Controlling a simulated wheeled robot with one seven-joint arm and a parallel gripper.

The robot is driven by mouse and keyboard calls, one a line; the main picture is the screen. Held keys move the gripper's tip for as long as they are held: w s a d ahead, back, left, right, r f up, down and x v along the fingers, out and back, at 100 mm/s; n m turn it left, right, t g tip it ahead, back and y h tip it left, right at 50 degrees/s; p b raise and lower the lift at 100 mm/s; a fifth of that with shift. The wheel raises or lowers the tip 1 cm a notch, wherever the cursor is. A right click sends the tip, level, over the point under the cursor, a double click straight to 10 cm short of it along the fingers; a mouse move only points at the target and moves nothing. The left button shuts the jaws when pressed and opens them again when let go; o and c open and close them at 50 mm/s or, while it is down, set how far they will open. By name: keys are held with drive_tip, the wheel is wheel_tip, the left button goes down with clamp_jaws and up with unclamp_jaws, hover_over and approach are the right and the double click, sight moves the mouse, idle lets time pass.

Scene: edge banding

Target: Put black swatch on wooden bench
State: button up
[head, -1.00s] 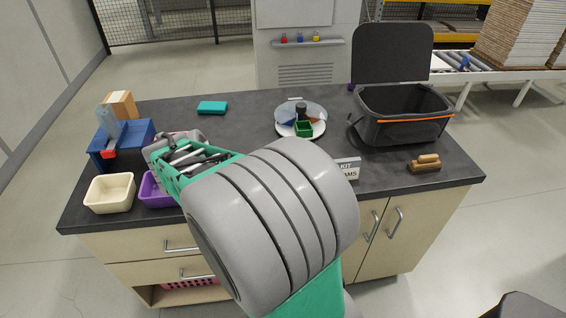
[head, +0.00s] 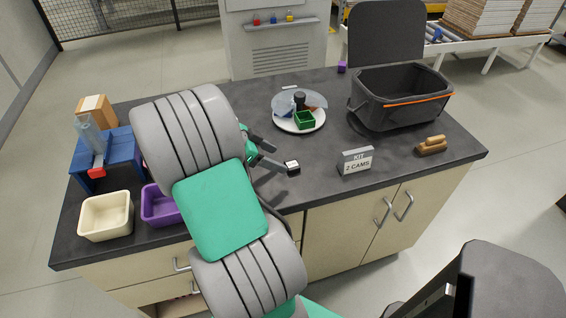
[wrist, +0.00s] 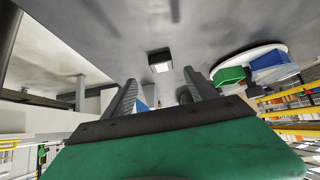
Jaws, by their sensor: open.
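A small dark block with a white face (head: 292,167), which looks like the black swatch, lies on the dark worktop (head: 330,190) near its front edge. It also shows in the wrist view (wrist: 160,60), ahead of and between the fingertips. My gripper (head: 281,160) is open and empty, its fingers low over the worktop just left of the block and pointing at it. Both fingers also show in the wrist view (wrist: 160,79). The worktop has pale wood cabinets (head: 335,240) below. A small brown wooden piece (head: 431,146) lies at the right.
A sign reading KIT 2 CAMS (head: 357,160) stands right of the block. A round white plate (head: 312,126) holding a green box (head: 304,120) is behind. A black bin (head: 395,108) stands at back right. Cream (head: 106,216) and purple (head: 158,206) bins and a blue stand (head: 100,160) are left.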

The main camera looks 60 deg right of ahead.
sight(292, 164)
drive_tip(key=x, duration=0.7)
drive_tip(key=shift+w+d+p, duration=0.2)
drive_tip(key=shift+p, duration=0.2)
drive_tip(key=shift+r, duration=0.1)
clamp_jaws()
